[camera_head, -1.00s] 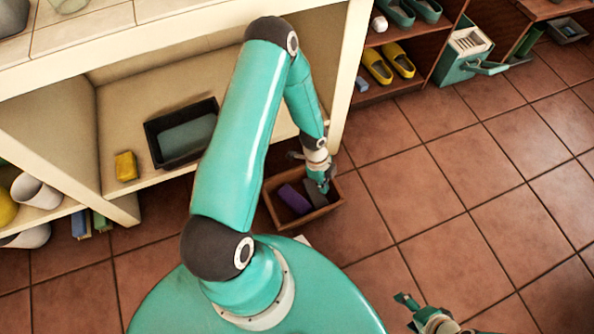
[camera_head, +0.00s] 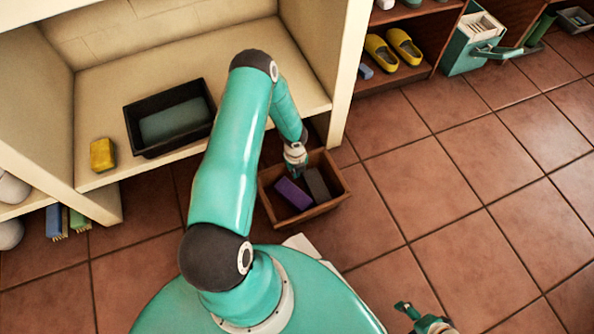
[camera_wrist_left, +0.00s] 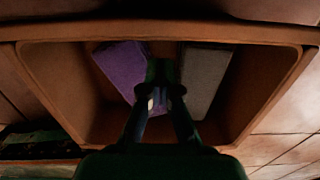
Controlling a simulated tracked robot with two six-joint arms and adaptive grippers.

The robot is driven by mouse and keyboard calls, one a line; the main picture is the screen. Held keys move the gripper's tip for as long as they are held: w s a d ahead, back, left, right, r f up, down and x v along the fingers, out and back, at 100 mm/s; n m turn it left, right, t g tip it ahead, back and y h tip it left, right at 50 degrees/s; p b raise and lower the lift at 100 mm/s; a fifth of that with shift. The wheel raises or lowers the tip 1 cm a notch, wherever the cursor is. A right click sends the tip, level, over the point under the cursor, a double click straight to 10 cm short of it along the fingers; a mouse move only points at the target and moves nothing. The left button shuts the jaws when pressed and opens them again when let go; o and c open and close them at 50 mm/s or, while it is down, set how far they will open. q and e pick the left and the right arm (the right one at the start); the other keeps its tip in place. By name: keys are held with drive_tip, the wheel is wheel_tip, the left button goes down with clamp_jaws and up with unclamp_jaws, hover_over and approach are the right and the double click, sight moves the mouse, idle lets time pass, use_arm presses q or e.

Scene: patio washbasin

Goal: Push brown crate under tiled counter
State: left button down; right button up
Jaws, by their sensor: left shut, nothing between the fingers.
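The brown crate (camera_head: 318,211) sits on the floor tiles, close to the foot of the cream counter (camera_head: 344,75). It holds a purple block (camera_head: 293,194) and a dark grey block (camera_head: 317,184). My left gripper (camera_head: 297,171) is shut and empty, at the far part of the crate. In the left wrist view, the fingers (camera_wrist_left: 160,98) show between the purple and grey blocks; contact with the crate cannot be told. My right gripper (camera_head: 404,307) is low at the right, far from the crate; its jaw opening is unclear.
Brushes (camera_head: 56,222) stand at the lower left. A shoe shelf with yellow clogs (camera_head: 380,54) and a teal box (camera_head: 473,42) are at the back. The tiled floor on the right is clear.

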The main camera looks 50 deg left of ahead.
use_arm(q)
wheel_tip(320, 180, down, 4)
drive_tip(key=shift+f+b, duration=0.15)
drive_tip(key=shift+b, duration=0.55)
drive_tip(key=shift+w+a+r, duration=0.1)
drive_tip(key=shift+a+r, duration=0.1)
drive_tip(key=shift+a, duration=0.2)
drive_tip(key=shift+w+a+r, duration=0.1)
drive_tip(key=shift+w+a, duration=0.05)
drive_tip(key=shift+a, duration=0.45)
